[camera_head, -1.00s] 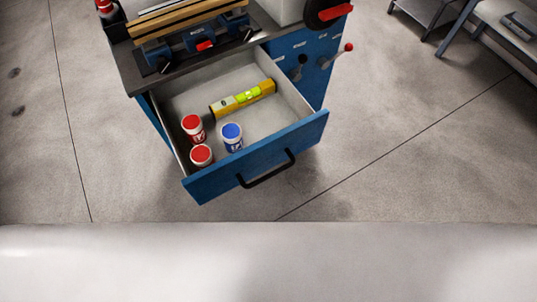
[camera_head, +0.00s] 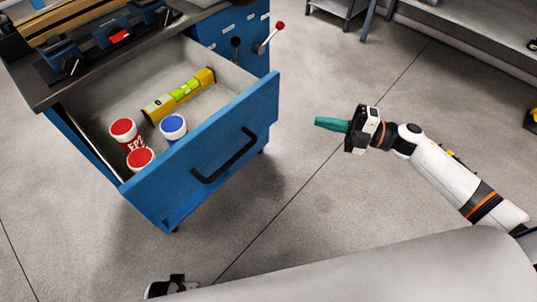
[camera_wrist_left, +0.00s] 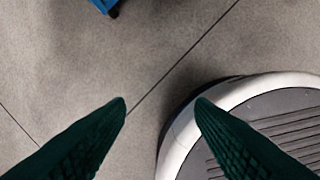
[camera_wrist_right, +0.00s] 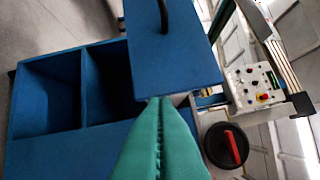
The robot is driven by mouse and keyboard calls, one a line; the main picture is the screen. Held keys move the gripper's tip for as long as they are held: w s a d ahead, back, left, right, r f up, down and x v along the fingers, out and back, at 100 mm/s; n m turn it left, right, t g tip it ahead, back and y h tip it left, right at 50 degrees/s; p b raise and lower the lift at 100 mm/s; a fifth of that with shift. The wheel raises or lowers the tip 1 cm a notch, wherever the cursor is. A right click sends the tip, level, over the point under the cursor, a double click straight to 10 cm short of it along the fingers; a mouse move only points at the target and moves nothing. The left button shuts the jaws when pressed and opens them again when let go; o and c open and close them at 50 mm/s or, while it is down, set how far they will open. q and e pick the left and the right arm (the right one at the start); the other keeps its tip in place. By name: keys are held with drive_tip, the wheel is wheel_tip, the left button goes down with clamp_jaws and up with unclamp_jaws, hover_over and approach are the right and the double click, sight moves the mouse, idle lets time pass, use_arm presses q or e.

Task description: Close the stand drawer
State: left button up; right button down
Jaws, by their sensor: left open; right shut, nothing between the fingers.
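The blue stand drawer (camera_head: 163,198) is pulled far out of the stand (camera_head: 234,34) in the head view. Its black bar handle (camera_head: 226,157) is on the front panel. In it lie a yellow level (camera_head: 178,95), two red-lidded tubs (camera_head: 124,131) and a blue-lidded tub (camera_head: 172,127). My right gripper (camera_head: 318,122) is shut and empty, to the right of the drawer front and apart from it. In the right wrist view the drawer front (camera_wrist_right: 172,65) shows beyond the green fingertips (camera_wrist_right: 160,100). My left gripper (camera_wrist_left: 162,104) is open and empty over the floor.
The stand top carries a vise-like fixture with wooden bars (camera_head: 62,20). A red-knobbed lever (camera_head: 269,37) sticks out of the stand's side. Grey benches (camera_head: 455,25) stand at the back right. The floor (camera_head: 310,200) in front of the drawer is clear.

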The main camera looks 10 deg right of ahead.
drive_tip(key=s+a+r+n+g, duration=0.2)
drive_tip(key=s+a+n+g, duration=0.1)
drive_tip(key=s+n+g, duration=0.25)
approach(243, 133)
drive_tip(key=s+a, duration=0.2)
drive_tip(key=a, duration=0.1)
drive_tip(key=w, duration=0.1)
drive_tip(key=w+a, duration=0.1)
drive_tip(key=shift+w+a+f+t+y, duration=0.25)
drive_tip(key=shift+a+f+t+y, duration=0.05)
drive_tip(key=shift+t+y, duration=0.1)
use_arm(q)
drive_tip(key=shift+w, duration=0.25)
use_arm(e)
drive_tip(key=shift+w+a, duration=0.25)
drive_tip(key=shift+w, duration=0.15)
